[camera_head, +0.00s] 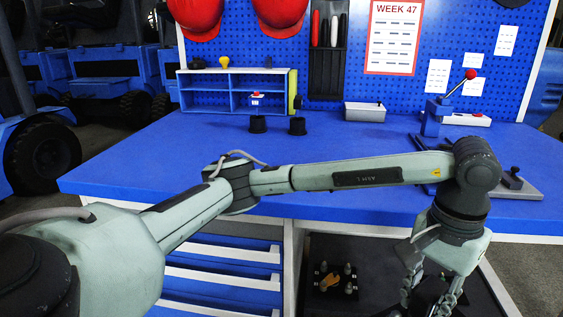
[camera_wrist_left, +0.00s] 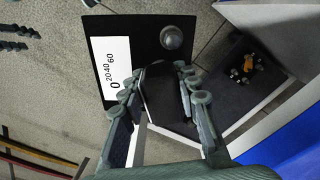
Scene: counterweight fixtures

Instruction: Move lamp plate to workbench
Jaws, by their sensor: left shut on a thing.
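A black plate, apparently the lamp plate (camera_wrist_left: 149,35), carries a white label with numbers and a grey dome. My left gripper (camera_wrist_left: 156,82) is shut on a black upright part in front of the plate; where that part joins the plate is hard to see. In the head view my left arm reaches across to the right, and the left gripper (camera_head: 430,290) points down in front of the bench, below its top, with its tips near the bottom edge. The blue workbench (camera_head: 330,150) spans the head view. My right gripper is not in view.
A dark shelf (camera_wrist_left: 255,85) with small parts lies under the bench. The front middle of the top is clear apart from my arm above.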

